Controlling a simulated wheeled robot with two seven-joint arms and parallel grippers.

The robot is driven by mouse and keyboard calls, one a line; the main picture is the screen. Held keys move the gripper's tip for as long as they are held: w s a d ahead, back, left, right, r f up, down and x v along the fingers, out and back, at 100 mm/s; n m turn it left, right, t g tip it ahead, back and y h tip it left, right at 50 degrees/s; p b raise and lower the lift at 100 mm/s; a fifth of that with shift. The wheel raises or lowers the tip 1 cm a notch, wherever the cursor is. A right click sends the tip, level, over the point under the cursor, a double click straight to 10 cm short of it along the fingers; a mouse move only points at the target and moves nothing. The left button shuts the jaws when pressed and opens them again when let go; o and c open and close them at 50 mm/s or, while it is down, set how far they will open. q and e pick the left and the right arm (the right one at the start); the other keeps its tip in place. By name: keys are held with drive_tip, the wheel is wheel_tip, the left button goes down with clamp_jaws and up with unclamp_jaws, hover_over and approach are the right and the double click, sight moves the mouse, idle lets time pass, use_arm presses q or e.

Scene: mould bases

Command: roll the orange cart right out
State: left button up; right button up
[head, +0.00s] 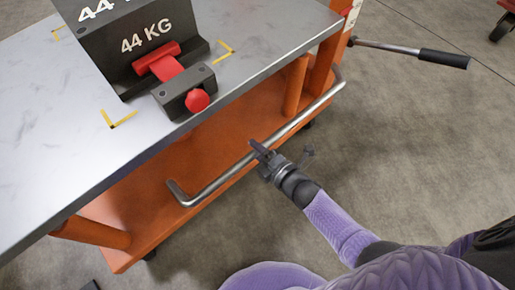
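The orange cart (215,150) stands in front of me with a grey metal top (60,110) and a lower orange deck. A bare metal push bar (225,178) runs along its near side. My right gripper (257,148) is at the middle of this bar, with its fingers at or just over it. I cannot tell whether the fingers close on the bar. My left gripper is not in view.
A dark block marked 44 KG (145,45) with a red latch (165,62) sits on the top between yellow corner marks. A lever with a black grip (443,58) sticks out at the right. Concrete floor (430,140) is clear on the right. A wheel shows at top right.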

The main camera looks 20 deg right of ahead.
clamp_jaws()
idle(1.1)
